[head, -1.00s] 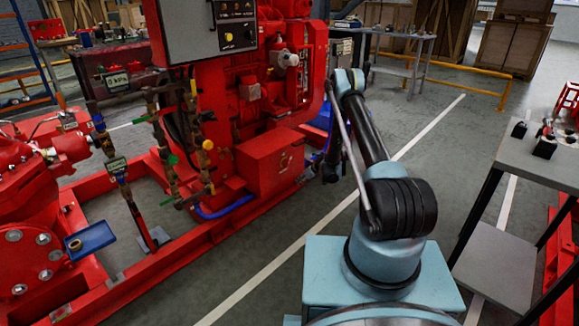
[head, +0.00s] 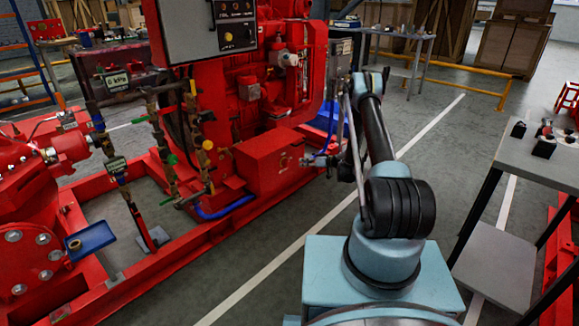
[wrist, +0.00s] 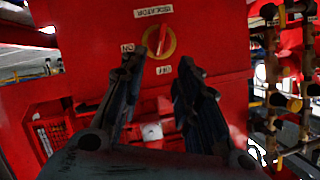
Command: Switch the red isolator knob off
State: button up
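The red isolator knob (wrist: 162,40) sits on a round yellow plate on a red panel (wrist: 215,35) in the wrist view. Its handle stands roughly upright in the picture. Small white labels, appearing turned over, lie above, left of and below it. My gripper (wrist: 160,69) is open, its two dark fingers below and either side of the knob in the picture. Nothing is between them, and I see no contact with the knob. In the head view the red box (head: 262,170) shows a small round fitting, likely the knob, with my gripper (head: 318,160) just right of it.
The red engine (head: 250,90) and grey control panel (head: 210,28) stand above and behind the box. A blue hose (head: 225,208) runs along its base. A grey table (head: 545,155) stands at the right. The floor between is clear.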

aim_at(286, 163)
jog(key=x, duration=1.2)
jog(key=shift+w+a, duration=0.15)
jog(key=shift+a, duration=0.1)
grip_shut()
